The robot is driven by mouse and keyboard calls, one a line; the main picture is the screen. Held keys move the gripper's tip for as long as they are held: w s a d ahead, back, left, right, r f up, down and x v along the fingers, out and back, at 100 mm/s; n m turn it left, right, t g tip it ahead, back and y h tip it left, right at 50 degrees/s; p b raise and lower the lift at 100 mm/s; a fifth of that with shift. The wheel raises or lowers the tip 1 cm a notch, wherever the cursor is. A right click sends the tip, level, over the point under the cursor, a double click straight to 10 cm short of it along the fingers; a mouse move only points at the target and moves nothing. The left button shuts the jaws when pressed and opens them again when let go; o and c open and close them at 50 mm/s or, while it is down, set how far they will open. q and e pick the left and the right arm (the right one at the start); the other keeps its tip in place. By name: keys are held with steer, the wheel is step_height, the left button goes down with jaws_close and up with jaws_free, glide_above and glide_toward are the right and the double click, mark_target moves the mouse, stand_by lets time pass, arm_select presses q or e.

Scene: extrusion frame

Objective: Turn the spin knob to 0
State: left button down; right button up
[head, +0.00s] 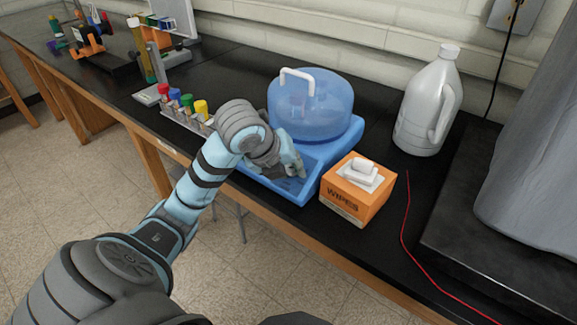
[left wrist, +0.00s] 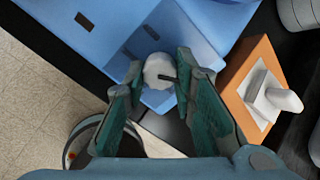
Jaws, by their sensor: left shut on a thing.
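The blue spin device (head: 328,163) stands at the bench's front edge, with a translucent round lid (head: 335,108) and a white handle on top. Its sloped front panel is partly hidden by my left gripper (head: 294,176) in the head view. In the left wrist view, the pale round spin knob (left wrist: 158,69) sits on the blue panel (left wrist: 190,30) and has a dark pointer mark toward the right. My left gripper (left wrist: 166,78) is shut on the knob, one fingertip on each side. I cannot read any scale numbers. My right gripper is not in view.
An orange wipes box (head: 341,203) stands close to the right of the device. A white jug (head: 428,105) stands behind it. A rack of colour-capped tubes (head: 190,121) is at the left. A red cord (head: 404,215) lies on the black bench at the right.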

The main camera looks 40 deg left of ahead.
arm_select(q)
steer(key=shift+w+r, duration=0.1)
stand_by(0.3)
steer(key=c, duration=1.3)
jaws_free()
steer(key=shift+a, duration=0.1)
steer(key=shift+c, duration=0.2)
